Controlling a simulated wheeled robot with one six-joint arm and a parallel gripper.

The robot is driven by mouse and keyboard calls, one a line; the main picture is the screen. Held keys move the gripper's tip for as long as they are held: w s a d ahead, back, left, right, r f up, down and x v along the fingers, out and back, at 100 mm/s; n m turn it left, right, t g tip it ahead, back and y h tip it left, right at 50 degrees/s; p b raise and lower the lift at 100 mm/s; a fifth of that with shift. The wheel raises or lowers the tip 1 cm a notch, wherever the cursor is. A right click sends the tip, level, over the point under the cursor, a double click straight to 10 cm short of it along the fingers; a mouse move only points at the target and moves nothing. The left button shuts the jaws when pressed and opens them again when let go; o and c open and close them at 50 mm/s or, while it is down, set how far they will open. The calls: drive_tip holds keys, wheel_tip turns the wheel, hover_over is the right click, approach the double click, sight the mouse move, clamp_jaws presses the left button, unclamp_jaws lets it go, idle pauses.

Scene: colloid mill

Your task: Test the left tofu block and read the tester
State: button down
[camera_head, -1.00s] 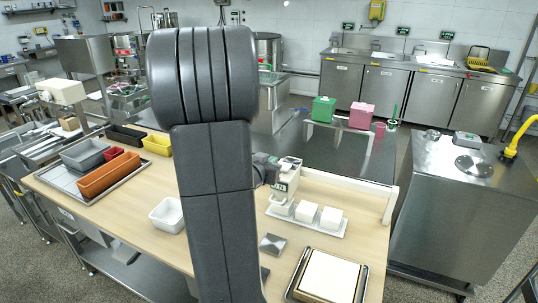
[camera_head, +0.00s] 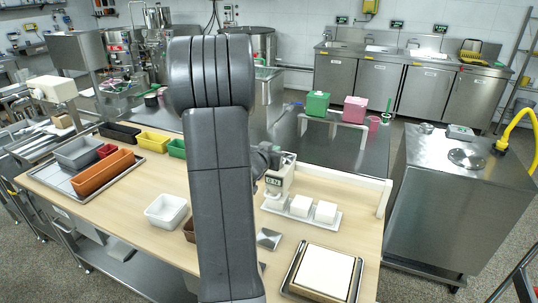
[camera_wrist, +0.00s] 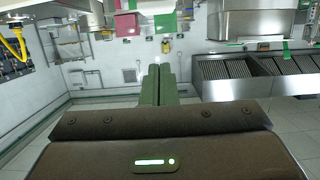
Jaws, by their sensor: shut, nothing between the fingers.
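The white tester (camera_head: 286,172) stands at the left end of a white tray (camera_head: 308,223) in the head view. The left tofu block (camera_head: 275,202) is under or just in front of it; contact is unclear. The tester's small display (camera_head: 273,181) shows dark digits that look like 0.74, too small to be sure. The middle tofu block (camera_head: 300,206) and right tofu block (camera_head: 325,212) sit beside it. My gripper (camera_wrist: 155,85) is shut and empty in the wrist view, pointing across the room.
A framed white board (camera_head: 325,273) and a small metal plate (camera_head: 269,239) lie in front of the tray. A white bin (camera_head: 166,211) and several coloured containers stand left. Green (camera_head: 317,104) and pink (camera_head: 354,110) boxes stand behind on the dark table.

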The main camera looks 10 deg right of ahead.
drive_tip(key=x, duration=0.3)
drive_tip(key=shift+f, duration=2)
drive_tip(key=shift+s, duration=0.1)
drive_tip(key=shift+f, duration=0.1)
drive_tip(key=shift+f+b, duration=0.9)
drive_tip(key=shift+f, duration=0.15)
drive_tip(key=shift+s, duration=0.1)
